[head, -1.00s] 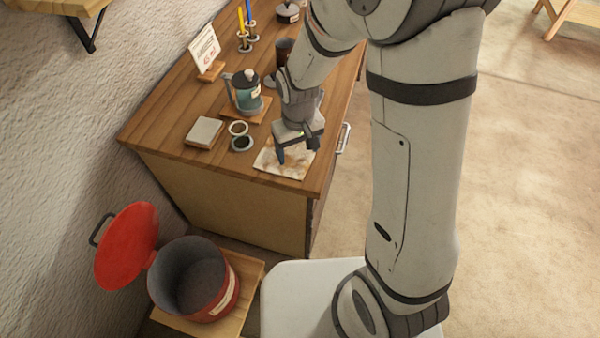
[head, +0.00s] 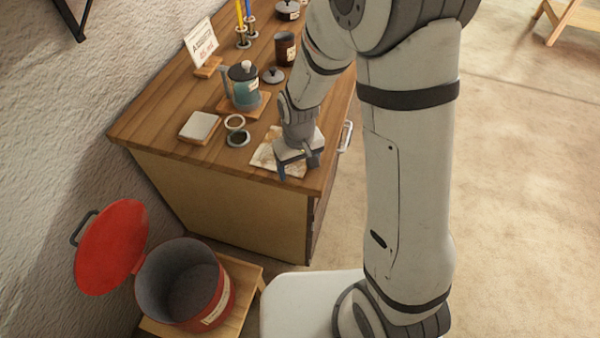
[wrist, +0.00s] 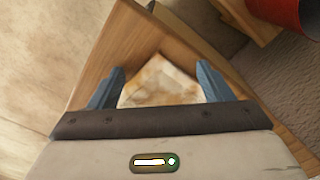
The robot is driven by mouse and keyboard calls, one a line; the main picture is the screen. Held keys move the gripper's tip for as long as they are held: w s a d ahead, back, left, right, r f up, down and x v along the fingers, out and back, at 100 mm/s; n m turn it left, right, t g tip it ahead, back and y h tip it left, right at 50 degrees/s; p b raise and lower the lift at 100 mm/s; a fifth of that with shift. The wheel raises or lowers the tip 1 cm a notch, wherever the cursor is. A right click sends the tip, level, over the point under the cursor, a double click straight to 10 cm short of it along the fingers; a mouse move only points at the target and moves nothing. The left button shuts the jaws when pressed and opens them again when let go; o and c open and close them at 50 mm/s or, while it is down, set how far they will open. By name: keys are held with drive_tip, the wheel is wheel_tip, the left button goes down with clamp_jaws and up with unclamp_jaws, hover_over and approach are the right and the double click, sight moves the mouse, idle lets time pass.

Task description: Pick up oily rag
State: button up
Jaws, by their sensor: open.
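The oily rag (head: 266,155) is a pale cloth with brown stains, lying flat on the wooden bench top near its front edge. My gripper (head: 297,174) is over the rag's right part and hides some of it. In the wrist view the rag (wrist: 160,82) shows between the two blue fingers of my gripper (wrist: 160,88), which are apart with nothing held. I cannot tell how high the fingertips are above the cloth.
A red bin (head: 222,300) with its lid (head: 112,245) open stands on a low wooden stand. A sign (head: 201,44) stands behind.

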drive_tip(key=shift+f, duration=0.15)
drive_tip(key=shift+c, duration=0.5)
drive_tip(key=c, duration=1.4)
clamp_jaws()
wheel_tip(320, 180, up, 12)
drive_tip(key=p, duration=0.8)
wheel_tip(320, 180, up, 9)
drive_tip(key=p, duration=0.6)
